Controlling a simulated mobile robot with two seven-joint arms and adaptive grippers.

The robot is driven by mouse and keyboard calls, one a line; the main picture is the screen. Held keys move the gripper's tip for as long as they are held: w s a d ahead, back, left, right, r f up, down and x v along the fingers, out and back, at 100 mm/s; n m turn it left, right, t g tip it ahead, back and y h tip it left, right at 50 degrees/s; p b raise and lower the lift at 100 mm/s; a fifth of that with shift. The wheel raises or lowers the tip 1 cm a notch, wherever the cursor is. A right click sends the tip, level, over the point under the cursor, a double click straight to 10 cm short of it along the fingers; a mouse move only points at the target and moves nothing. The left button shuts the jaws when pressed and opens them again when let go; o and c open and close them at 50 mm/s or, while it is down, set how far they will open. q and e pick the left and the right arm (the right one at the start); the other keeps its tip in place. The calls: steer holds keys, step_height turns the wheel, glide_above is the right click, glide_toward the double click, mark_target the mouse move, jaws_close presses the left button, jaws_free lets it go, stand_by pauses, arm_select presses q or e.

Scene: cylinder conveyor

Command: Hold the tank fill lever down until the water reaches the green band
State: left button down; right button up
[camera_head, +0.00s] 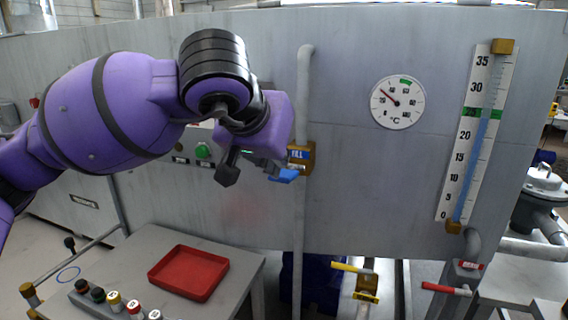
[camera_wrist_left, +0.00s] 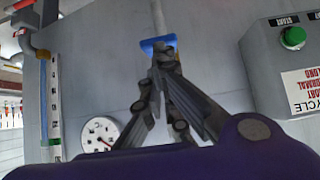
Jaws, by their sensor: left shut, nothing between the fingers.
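The blue fill lever (camera_head: 284,176) sticks out to the left and slightly down from a brass valve (camera_head: 307,157) with a blue FILL label, on the vertical pipe. In the left wrist view the lever (camera_wrist_left: 158,43) lies right at my fingertips. My left gripper (camera_wrist_left: 167,62) is shut and empty, its tips touching or very close to the lever; contact cannot be told for sure. In the head view this gripper (camera_head: 262,168) is partly hidden by its own wrist. The tall level gauge (camera_head: 461,165) shows a blue water column (camera_head: 475,160) reaching about the green band (camera_head: 496,115).
A round °C dial (camera_head: 398,103) sits on the tank wall. A green button (camera_head: 203,151) is behind my left wrist. Below are a red tray (camera_head: 188,273) on a table, a yellow-handled valve (camera_head: 353,268) and a red-handled valve (camera_head: 446,289).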

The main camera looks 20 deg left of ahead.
arm_select(q)
steer(key=s+r, duration=0.3)
steer(key=s, duration=0.4)
steer(key=shift+s+a+r, duration=0.15)
steer(key=shift+s+r, duration=0.15)
arm_select(e)
steer(key=shift+s+f, duration=0.45)
steer(key=shift+s, duration=0.2)
steer(key=shift+s+f, duration=0.1)
